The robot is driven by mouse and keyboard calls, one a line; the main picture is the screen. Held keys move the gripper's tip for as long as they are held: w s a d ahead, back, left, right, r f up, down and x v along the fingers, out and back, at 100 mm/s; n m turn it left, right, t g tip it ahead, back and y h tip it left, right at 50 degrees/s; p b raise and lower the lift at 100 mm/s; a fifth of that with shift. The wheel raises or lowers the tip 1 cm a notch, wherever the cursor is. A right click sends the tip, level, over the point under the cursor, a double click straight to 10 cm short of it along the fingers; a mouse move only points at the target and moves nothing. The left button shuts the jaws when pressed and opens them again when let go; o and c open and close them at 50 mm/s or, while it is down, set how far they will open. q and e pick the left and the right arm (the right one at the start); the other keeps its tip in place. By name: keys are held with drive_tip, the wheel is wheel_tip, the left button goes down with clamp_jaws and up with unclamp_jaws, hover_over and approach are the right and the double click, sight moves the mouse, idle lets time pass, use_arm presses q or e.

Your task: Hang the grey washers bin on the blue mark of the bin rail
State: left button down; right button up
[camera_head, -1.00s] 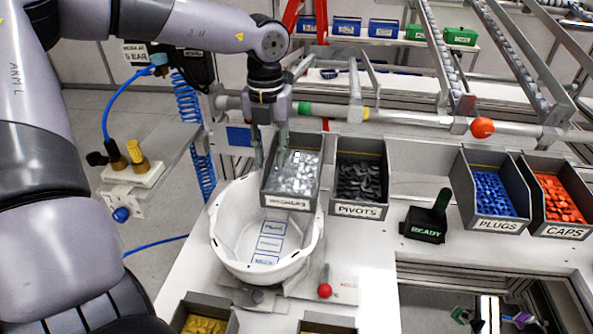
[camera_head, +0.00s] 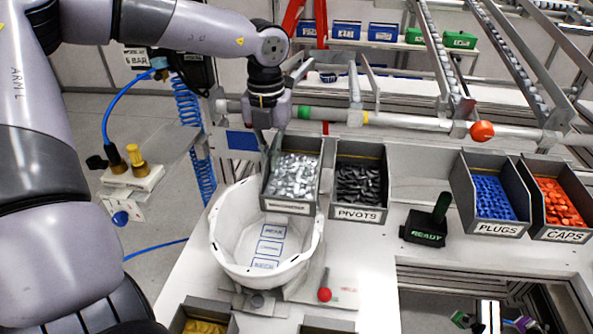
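The grey washers bin (camera_head: 290,207), full of pale metal washers, stands behind the white helmet shell (camera_head: 222,238), left of the pivots bin. My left gripper (camera_head: 271,146) points down at the washers bin's rear left edge. Its fingers are close together at the bin wall and look shut on it; the fingertips are partly hidden. A grey rail (camera_head: 405,121) runs behind the bins, with a green band and a yellow band. A blue rectangle (camera_head: 241,140) shows below its left part. My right gripper is not in view.
The pivots bin (camera_head: 358,214) stands close on the right. Farther right are a READY box (camera_head: 424,236), the plugs bin (camera_head: 497,230) and the caps bin (camera_head: 563,236). A red-knobbed lever (camera_head: 324,294) stands beside the shell. Sloping roller tracks (camera_head: 440,55) rise behind the rail.

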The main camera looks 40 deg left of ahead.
sight(265, 164)
use_arm(q)
drive_tip(key=shift+r, duration=0.2)
drive_tip(key=shift+r+p, duration=0.4)
drive_tip(key=shift+r, duration=1)
drive_tip(key=shift+s+d+f+b, duration=0.1)
drive_tip(key=shift+s+d+b, duration=0.2)
drive_tip(key=shift+s+b, duration=0.1)
drive_tip(key=shift+s+d+b, duration=0.4)
drive_tip(key=shift+s+b, duration=0.05)
drive_tip(key=shift+s, duration=0.35)
drive_tip(key=shift+s+d+b, duration=0.4)
drive_tip(key=shift+s, duration=0.35)
drive_tip(key=shift+s+d+b, duration=0.35)
drive_tip(key=shift+s+d, duration=0.1)
drive_tip(key=shift+s, duration=0.35)
drive_tip(key=shift+s+d+b, duration=0.4)
drive_tip(key=shift+s+d, duration=0.05)
drive_tip(key=shift+s, duration=0.4)
drive_tip(key=shift+s+d+b, duration=0.35)
drive_tip(key=shift+s+d, duration=0.1)
drive_tip(key=shift+s, duration=0.35)
drive_tip(key=shift+w, duration=0.15)
